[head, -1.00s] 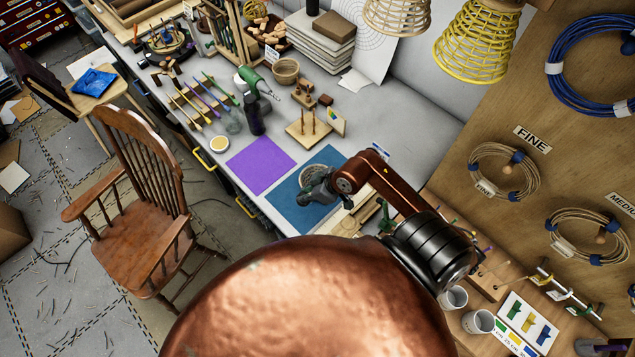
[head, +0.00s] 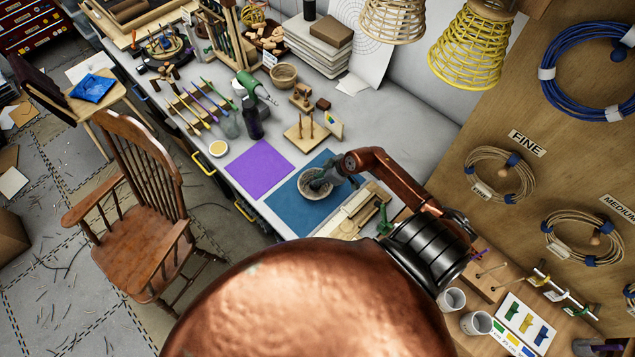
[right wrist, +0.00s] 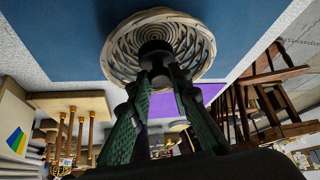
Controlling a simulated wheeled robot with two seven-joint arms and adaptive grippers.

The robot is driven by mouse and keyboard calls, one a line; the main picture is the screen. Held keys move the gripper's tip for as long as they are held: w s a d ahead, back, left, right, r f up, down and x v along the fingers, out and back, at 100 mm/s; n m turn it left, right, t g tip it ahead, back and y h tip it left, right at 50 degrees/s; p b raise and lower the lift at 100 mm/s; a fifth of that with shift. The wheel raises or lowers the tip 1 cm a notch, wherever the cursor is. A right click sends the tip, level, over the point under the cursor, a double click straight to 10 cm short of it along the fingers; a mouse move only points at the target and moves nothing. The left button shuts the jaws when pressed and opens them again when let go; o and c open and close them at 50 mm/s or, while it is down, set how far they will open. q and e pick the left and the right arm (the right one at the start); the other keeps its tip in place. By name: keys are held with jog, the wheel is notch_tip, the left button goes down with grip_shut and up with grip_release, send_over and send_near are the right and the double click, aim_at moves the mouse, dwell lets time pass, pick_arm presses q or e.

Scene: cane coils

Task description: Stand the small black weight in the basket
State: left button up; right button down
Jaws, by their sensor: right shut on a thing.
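The basket (head: 305,188) is a small round bowl of woven pale cane on the blue mat (head: 287,212). My right gripper (head: 320,183) reaches down over it from the right. In the right wrist view, the gripper (right wrist: 156,66) is shut on the small black weight (right wrist: 155,47), a dark round piece between the fingertips. The weight shows in front of the open weave of the basket (right wrist: 118,60), within its outline. I cannot tell whether the weight touches the basket's bottom. The weight is hidden by the gripper in the head view. My left gripper is not in view.
A purple mat (head: 259,168) lies left of the blue one. A wooden block with upright pegs (head: 306,134) stands behind the mats. A wooden jig (head: 357,212) lies close to the right. A dark bottle (head: 252,122) stands further back.

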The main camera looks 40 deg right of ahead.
jog(key=shift+a+f, duration=0.1)
jog(key=shift+f, duration=0.95)
jog(key=shift+f, duration=0.1)
jog(key=c, duration=1.8)
grip_release()
jog(key=shift+s, duration=0.1)
jog(key=shift+o, duration=0.2)
jog(key=v, duration=1.2)
jog(key=shift+b, duration=0.35)
